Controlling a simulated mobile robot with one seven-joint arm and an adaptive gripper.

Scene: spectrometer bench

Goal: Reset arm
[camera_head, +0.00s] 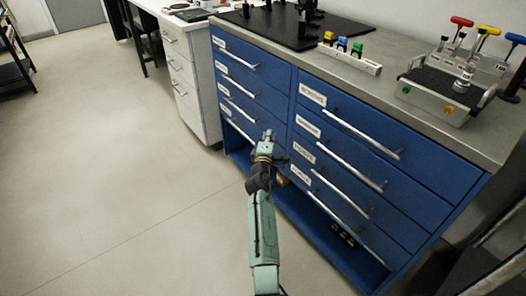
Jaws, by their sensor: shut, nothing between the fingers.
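My arm (263,235) reaches up from the bottom middle of the head view, in front of the blue drawer cabinet (285,100). My gripper (268,137) is at its far end, small in the picture, near the middle of the cabinet front. It is shut and nothing shows in it. I cannot tell how far it is from the drawer fronts. The wrist is dark and part of it blends with the shadow of the cabinet's open lower shelf.
The cabinet has two columns of labelled drawers with long handles (360,133). On its top are a black board (285,30), a white holder (350,62) with coloured items, and a grey device (437,92). White drawers (180,60) stand behind. The floor (110,170) at left is clear.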

